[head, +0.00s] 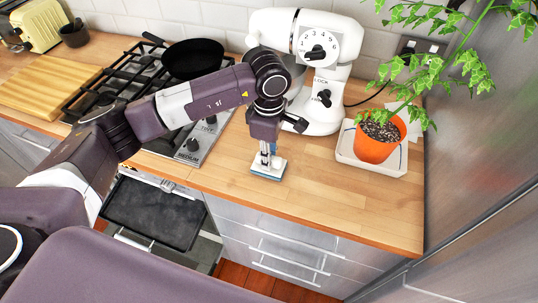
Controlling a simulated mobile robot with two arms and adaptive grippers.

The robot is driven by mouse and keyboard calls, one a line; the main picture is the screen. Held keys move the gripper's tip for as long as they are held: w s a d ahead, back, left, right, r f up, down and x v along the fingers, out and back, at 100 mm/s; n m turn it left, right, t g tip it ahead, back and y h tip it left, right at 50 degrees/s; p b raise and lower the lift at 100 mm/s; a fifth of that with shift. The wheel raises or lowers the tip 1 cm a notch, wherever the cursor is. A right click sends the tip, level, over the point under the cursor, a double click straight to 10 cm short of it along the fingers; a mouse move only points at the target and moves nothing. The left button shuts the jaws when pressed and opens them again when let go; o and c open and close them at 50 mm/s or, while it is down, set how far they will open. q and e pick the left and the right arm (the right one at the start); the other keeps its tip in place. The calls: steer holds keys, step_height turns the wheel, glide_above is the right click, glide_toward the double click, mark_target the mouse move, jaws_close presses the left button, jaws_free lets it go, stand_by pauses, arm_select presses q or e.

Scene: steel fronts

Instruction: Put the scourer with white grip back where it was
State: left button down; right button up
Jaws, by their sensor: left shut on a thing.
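The scourer with white grip (267,168) is in the middle of the head view, on or just above the wooden counter. Its top is white and a thin blue layer shows along its lower edge. My left gripper (267,153) points down over it and is shut on its grip, which the fingers partly hide. I cannot tell whether the blue underside touches the counter. My right gripper is not in the view.
A white stand mixer (318,100) stands close behind the gripper. An orange plant pot (376,141) sits in a white tray (344,152) to the right. A gas hob (128,80) with a black pan (192,58) is left. The counter (330,205) in front is clear.

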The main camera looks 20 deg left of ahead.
arm_select(q)
steer(key=shift+f, duration=0.2)
steer(key=c, duration=1.8)
jaws_free()
steer(key=shift+r, duration=0.1)
steer(key=shift+o, duration=0.2)
steer(key=shift+r, duration=0.15)
step_height(320, 180, up, 12)
steer(key=b, duration=0.2)
steer(key=shift+b, duration=0.35)
